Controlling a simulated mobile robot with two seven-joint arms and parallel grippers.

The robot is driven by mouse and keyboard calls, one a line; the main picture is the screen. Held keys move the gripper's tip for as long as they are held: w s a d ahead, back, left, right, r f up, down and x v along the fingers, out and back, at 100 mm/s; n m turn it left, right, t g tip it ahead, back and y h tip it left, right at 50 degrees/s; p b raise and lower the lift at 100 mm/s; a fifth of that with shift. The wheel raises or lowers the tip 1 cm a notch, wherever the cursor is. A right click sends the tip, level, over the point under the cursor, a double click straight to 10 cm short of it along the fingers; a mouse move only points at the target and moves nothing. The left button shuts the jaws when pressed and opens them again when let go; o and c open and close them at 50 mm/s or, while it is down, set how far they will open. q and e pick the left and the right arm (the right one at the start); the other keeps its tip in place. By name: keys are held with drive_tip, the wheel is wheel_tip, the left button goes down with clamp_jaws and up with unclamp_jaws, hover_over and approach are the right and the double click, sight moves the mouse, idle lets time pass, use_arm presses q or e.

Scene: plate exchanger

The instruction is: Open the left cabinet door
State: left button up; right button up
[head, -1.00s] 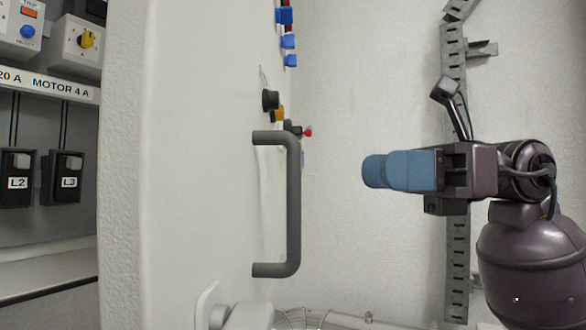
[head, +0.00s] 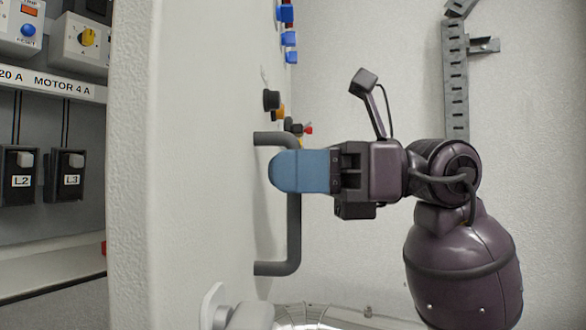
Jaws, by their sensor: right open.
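The cabinet door (head: 200,180) is a pale textured panel seen steeply from the side. It stands ajar, with the cabinet interior showing to its left. A dark grey bar handle (head: 294,235) stands out from its outer face. My right gripper (head: 273,171), with blue fingers, comes in from the right at the upper part of the handle. Its fingers are open and overlap the upright bar, hiding part of it. I cannot tell whether the bar lies between them or whether they touch it. My left gripper is not in view.
Breakers (head: 67,172) sit inside the cabinet at left. A perforated metal strip (head: 455,90) runs up the pale wall behind. A grey-white part (head: 245,316) sits low by the door.

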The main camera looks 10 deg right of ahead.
clamp_jaws()
drive_tip(key=shift+d, duration=0.15)
